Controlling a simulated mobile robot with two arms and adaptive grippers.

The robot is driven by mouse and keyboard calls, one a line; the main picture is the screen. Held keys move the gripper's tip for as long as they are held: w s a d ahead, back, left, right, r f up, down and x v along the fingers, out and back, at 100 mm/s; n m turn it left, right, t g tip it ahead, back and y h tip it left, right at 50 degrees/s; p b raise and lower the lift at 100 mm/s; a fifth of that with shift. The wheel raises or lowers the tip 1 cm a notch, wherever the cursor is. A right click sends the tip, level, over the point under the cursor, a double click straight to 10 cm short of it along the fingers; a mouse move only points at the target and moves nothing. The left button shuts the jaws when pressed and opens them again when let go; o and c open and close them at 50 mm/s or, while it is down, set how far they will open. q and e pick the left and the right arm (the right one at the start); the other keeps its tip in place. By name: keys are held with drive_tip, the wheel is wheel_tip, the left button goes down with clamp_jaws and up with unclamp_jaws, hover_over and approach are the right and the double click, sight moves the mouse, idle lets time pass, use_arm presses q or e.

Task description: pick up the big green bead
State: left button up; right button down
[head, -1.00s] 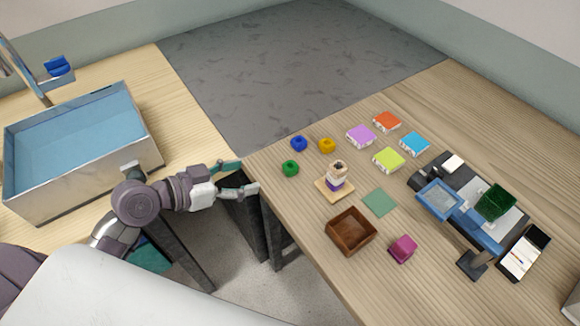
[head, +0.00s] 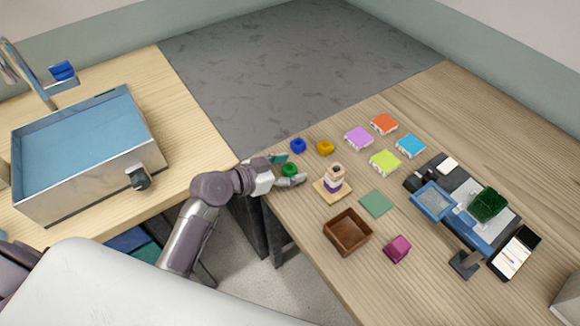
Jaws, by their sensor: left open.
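The big green bead (head: 289,170) rests on the wooden table near its left edge. My left gripper (head: 290,169) reaches in from the left with its two fingers apart, one on the far side of the bead and one on the near side. The bead shows between the fingertips. I cannot tell whether either finger touches it. My right gripper is not in view.
A blue bead (head: 298,146) and a yellow bead (head: 325,148) lie just behind. A stacked-bead stand (head: 333,182) is close on the right. A brown box (head: 347,233), green square (head: 376,204) and magenta block (head: 397,249) lie nearer. A metal basin (head: 90,165) stands left.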

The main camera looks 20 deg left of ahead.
use_arm(q)
drive_tip(key=shift+w+d, duration=0.1)
drive_tip(key=shift+w, duration=0.05)
drive_tip(key=c, duration=1.2)
